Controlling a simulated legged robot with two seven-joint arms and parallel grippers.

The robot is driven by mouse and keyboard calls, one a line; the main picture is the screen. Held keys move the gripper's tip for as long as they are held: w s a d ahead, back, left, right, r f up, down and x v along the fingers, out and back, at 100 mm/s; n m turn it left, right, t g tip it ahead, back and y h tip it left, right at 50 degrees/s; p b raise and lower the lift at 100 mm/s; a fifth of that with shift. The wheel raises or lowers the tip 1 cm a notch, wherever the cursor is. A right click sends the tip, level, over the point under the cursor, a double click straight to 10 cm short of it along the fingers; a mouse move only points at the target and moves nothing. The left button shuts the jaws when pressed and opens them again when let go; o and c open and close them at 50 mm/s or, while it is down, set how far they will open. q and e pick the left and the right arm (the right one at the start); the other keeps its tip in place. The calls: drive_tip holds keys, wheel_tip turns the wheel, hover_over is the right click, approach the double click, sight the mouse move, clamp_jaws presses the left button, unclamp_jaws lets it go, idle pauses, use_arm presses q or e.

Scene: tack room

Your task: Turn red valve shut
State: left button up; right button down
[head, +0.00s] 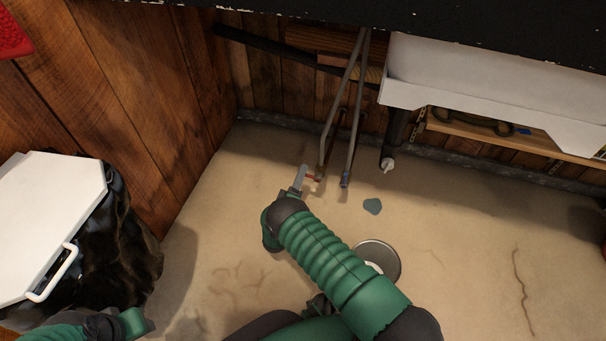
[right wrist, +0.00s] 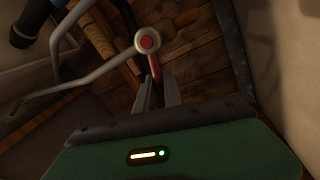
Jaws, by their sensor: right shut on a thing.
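The red valve (head: 311,178) is a small red lever low on a grey metal pipe near the back wall. In the right wrist view its round hub with a red centre (right wrist: 148,41) shows clearly. The red lever (right wrist: 154,65) runs from the hub down between my fingers.
A second grey pipe (head: 354,130) with a blue end stands just right of the valve. A dark pipe with a white tip (head: 388,163) is farther right, below a white basin (head: 470,80). A lidded black bin (head: 125,215) stands left. A round drain (head: 388,252) lies on the floor.

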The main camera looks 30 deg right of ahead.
drive_tip(key=shift+w+a+f+n+t+y+b, duration=0.1)
drive_tip(key=shift+f+n+t+y+b, duration=0.1)
drive_tip(key=shift+f+n, duration=0.3)
drive_tip(key=shift+w+a+f+n+t+y+b, duration=0.1)
drive_tip(key=shift+f+n+t+y+b, duration=0.1)
drive_tip(key=shift+n, duration=0.5)
drive_tip(key=c, duration=1.5)
unclamp_jaws()
drive_tip(key=shift+f, duration=0.1)
drive_tip(key=shift+o, duration=0.2)
drive_tip(key=shift+s, duration=0.15)
drive_tip(key=p+v, duration=0.6)
drive_tip(key=v, duration=1)
drive_tip(key=shift+a, duration=0.35)
